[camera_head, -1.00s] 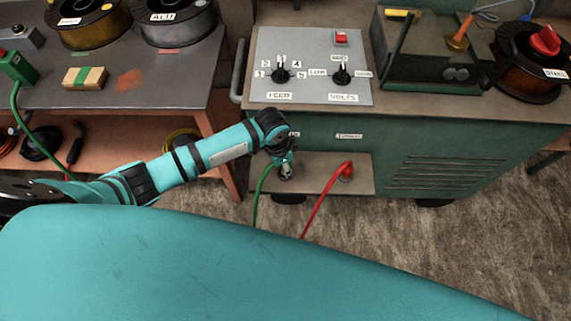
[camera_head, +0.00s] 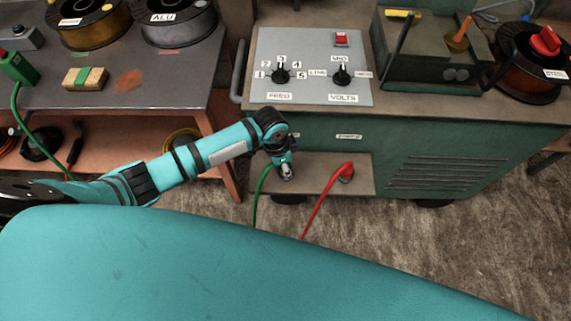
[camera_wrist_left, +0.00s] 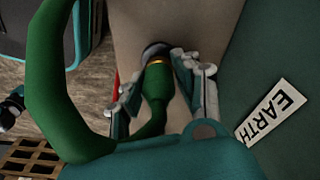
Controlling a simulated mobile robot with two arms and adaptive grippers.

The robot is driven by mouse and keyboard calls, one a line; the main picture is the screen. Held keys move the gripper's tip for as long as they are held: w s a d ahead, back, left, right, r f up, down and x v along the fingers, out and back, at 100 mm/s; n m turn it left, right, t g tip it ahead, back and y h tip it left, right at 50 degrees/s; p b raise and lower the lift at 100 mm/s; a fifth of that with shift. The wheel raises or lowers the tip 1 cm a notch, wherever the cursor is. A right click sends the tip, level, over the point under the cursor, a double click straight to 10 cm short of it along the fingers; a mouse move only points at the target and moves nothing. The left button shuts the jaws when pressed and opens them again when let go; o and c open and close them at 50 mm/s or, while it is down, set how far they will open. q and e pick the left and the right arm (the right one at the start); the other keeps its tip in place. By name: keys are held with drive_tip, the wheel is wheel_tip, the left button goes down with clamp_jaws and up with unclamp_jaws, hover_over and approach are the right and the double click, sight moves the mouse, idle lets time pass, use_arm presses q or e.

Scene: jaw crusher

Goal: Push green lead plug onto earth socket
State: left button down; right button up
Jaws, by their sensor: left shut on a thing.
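My left gripper (camera_head: 286,172) is at the left end of the shelf on the green machine's front. In the left wrist view its two fingers (camera_wrist_left: 160,85) are closed on either side of the green lead plug (camera_wrist_left: 155,84). A brass-coloured band shows at the plug's far end, against a dark round part (camera_wrist_left: 156,50), which looks like the earth socket. I cannot tell how deep the plug sits in it. The green lead (camera_head: 259,199) hangs down from the gripper and loops large in the wrist view. The white EARTH label (camera_wrist_left: 272,112) is to the right. My right gripper is not in view.
A red plug with its lead (camera_head: 325,195) sits on the same shelf (camera_head: 365,185), to the right of my gripper. The control panel (camera_head: 312,45) with knobs is above. A workbench (camera_head: 150,85) with wire spools stands at the left.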

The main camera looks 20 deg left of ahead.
use_arm(q)
drive_tip(key=shift+a+p, duration=0.1)
drive_tip(key=shift+p, duration=0.65)
idle(1.2)
drive_tip(key=shift+f+b, duration=0.3)
drive_tip(key=shift+f, duration=0.2)
idle(0.5)
drive_tip(key=c, duration=0.9)
unclamp_jaws()
drive_tip(key=r, duration=0.4)
drive_tip(key=a+r, duration=0.1)
drive_tip(key=r, duration=0.3)
drive_tip(key=a+r, duration=0.1)
drive_tip(key=r, duration=0.2)
drive_tip(key=shift+s+r, duration=0.25)
drive_tip(key=shift+r, duration=0.15)
